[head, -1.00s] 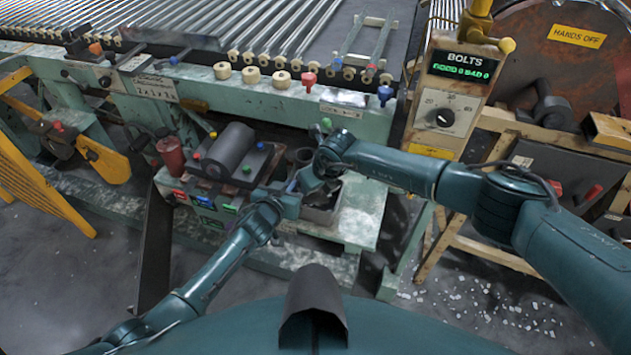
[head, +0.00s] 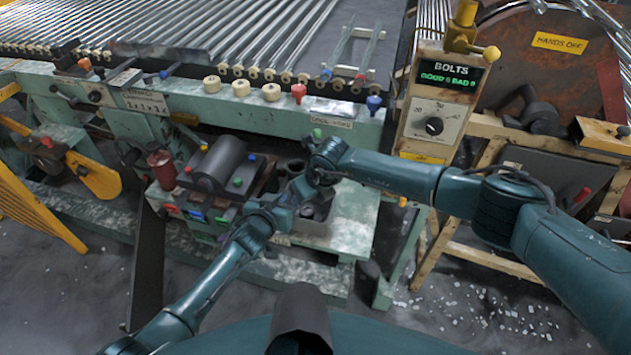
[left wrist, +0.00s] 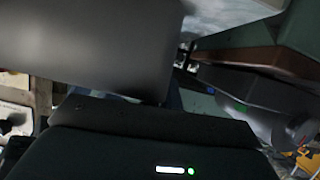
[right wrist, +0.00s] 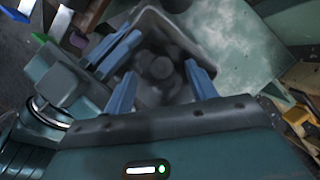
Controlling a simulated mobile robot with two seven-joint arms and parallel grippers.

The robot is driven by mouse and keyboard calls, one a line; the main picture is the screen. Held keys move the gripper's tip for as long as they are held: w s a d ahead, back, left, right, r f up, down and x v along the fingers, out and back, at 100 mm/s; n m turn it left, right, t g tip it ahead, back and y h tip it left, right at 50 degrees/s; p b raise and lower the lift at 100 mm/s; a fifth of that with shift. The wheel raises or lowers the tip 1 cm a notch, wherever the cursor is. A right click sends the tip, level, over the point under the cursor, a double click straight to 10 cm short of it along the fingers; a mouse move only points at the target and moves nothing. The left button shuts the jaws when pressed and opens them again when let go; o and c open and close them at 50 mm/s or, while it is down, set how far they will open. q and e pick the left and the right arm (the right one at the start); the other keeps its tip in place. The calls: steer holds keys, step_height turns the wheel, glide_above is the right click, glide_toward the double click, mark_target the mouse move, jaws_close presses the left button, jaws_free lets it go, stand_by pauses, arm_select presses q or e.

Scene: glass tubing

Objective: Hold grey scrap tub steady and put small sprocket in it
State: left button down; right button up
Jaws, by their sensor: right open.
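The grey scrap tub (head: 313,228) stands on the pale green bench shelf, mostly covered by my arms in the head view. In the right wrist view the tub (right wrist: 205,32) is open below me, with several dark round pieces (right wrist: 160,68) inside. I cannot tell whether one is the small sprocket. My right gripper (right wrist: 164,88) is open and empty over the tub, its blue fingers apart. My left gripper (head: 298,190) is at the tub's left side and looks closed on its wall. In the left wrist view a grey wall (left wrist: 90,45) fills the upper left; the fingertips are hidden.
A dark grey cylinder (head: 220,160) on a box with coloured knobs stands left of the tub. A red canister (head: 162,170) is further left. The bolts control post (head: 440,100) rises at right. The green shelf (head: 352,205) right of the tub is clear.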

steer(key=v, duration=1.1)
steer(key=shift+w, duration=0.15)
arm_select(q)
steer(key=c, duration=1.6)
jaws_free()
steer(key=shift+o, duration=0.2)
